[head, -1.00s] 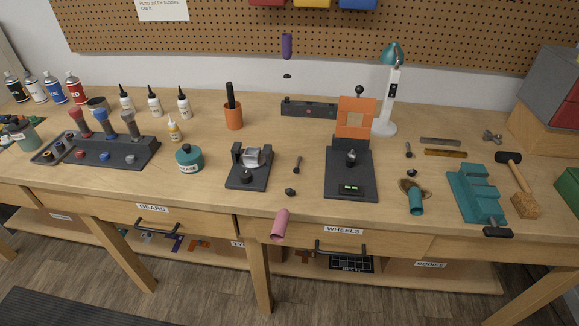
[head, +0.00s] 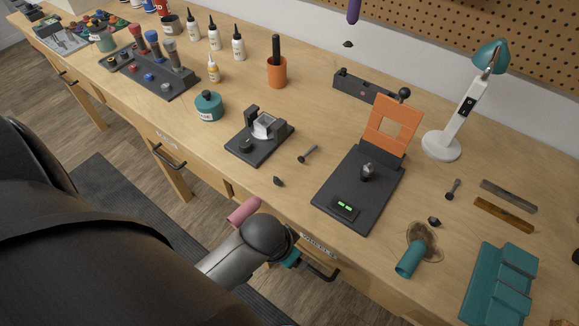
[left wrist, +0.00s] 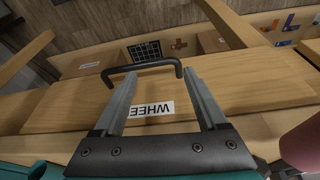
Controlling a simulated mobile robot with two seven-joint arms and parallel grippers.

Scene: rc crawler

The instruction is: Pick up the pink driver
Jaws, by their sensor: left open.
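The pink driver (head: 243,211) shows as a pink cylinder at the front edge of the bench. My left arm's grey wrist covers part of the view just in front of it. In the left wrist view a rounded pink piece of the driver (left wrist: 300,150) is cut off at the right edge, outside the fingers. My left gripper (left wrist: 160,76) is open, with nothing held. Its fingers point toward the black handle (left wrist: 142,66) of the WHEELS drawer. In the head view the gripper's fingers are mostly hidden behind my wrist. My right gripper is not in view.
A dark press with an orange plate (head: 391,124) stands on the bench, right of the driver. A small dark fixture (head: 260,135) and a teal jar (head: 209,106) stand behind it. A teal-handled tool (head: 410,262) lies near the front edge. A small dark piece (head: 278,181) sits nearby.

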